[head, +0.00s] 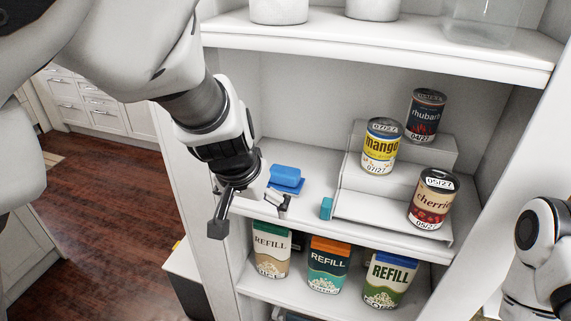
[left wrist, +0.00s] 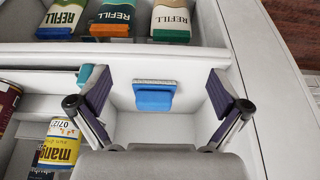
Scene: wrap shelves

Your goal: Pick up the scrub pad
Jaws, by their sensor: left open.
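The scrub pad is a small blue block (head: 286,178) on the middle shelf, near its left side. In the left wrist view the blue pad (left wrist: 153,99) shows a grey strip along one edge and lies between the two fingers, apart from both. My left gripper (head: 250,213) is open and empty at the shelf's front left, just in front of the pad. Its spread fingers also show in the left wrist view (left wrist: 161,96). Part of my right arm shows at the right edge of the head view; its gripper is not seen.
A small teal block (head: 326,208) stands right of the pad. A white stepped riser (head: 352,205) holds mango (head: 381,147), rhubarb (head: 425,116) and cherries (head: 432,199) cans. Refill packs (head: 329,265) stand on the shelf below. The left side panel is close to my gripper.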

